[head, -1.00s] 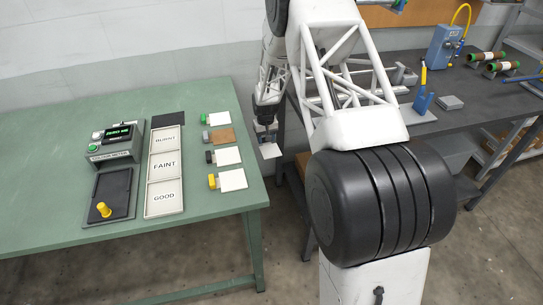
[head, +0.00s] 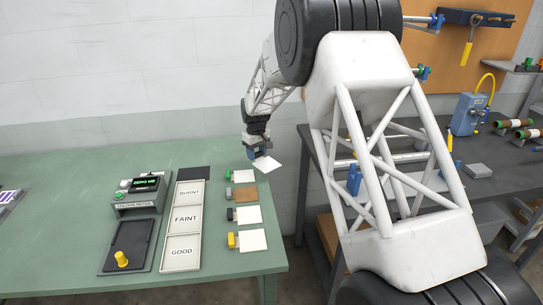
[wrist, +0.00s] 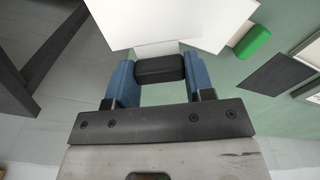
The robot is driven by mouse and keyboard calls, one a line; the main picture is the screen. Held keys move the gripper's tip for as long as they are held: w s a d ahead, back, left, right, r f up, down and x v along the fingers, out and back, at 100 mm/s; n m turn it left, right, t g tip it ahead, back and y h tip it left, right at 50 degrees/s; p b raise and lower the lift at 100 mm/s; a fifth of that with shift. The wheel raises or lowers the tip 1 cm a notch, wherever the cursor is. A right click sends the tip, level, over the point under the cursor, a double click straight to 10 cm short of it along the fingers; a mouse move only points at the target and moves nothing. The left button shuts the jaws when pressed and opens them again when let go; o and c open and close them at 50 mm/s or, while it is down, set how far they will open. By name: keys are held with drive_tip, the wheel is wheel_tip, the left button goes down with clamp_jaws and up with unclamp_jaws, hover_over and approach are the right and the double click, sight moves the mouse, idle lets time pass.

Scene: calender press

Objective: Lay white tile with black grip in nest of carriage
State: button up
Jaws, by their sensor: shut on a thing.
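My gripper (head: 260,153) is shut on the black grip (wrist: 160,68) of a white tile (head: 268,166). In the wrist view the grip lies between two blue fingers, with the white tile (wrist: 145,20) beyond it. In the head view gripper and tile hang near the green table's back right corner, by a white tile with a green grip (head: 243,176). Another white tile with a dark grip (head: 248,214) lies on the table. I cannot make out the carriage or its nest; my arm covers much of the dark bench (head: 318,150).
The green table (head: 80,200) also holds a brown tile (head: 244,193), a yellow-gripped tile (head: 252,240), a BURNT/FAINT/GOOD board (head: 184,219) and a colour meter (head: 140,192). A blue stand (head: 354,180) and grey block (head: 477,170) stand on the dark bench. A gap separates table and bench.

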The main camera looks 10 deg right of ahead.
drive_tip(key=s+a+r+n, duration=0.2)
drive_tip(key=s+a+n, duration=0.6)
drive_tip(key=a, duration=0.4)
drive_tip(key=s+a+r+n, duration=0.3)
drive_tip(key=s+a+n, duration=0.55)
drive_tip(key=a, duration=0.35)
drive_tip(key=n, duration=1.3)
approach(128, 249)
drive_tip(key=shift+w+d, duration=0.1)
drive_tip(key=shift+d, duration=0.25)
drive_tip(key=shift+s+a+f+n, duration=0.15)
drive_tip(key=shift+s+a+n, duration=0.1)
drive_tip(key=shift+a, duration=0.1)
drive_tip(key=shift+f, duration=0.15)
drive_tip(key=shift+f, duration=1.85)
drive_tip(key=shift+f, duration=1.4)
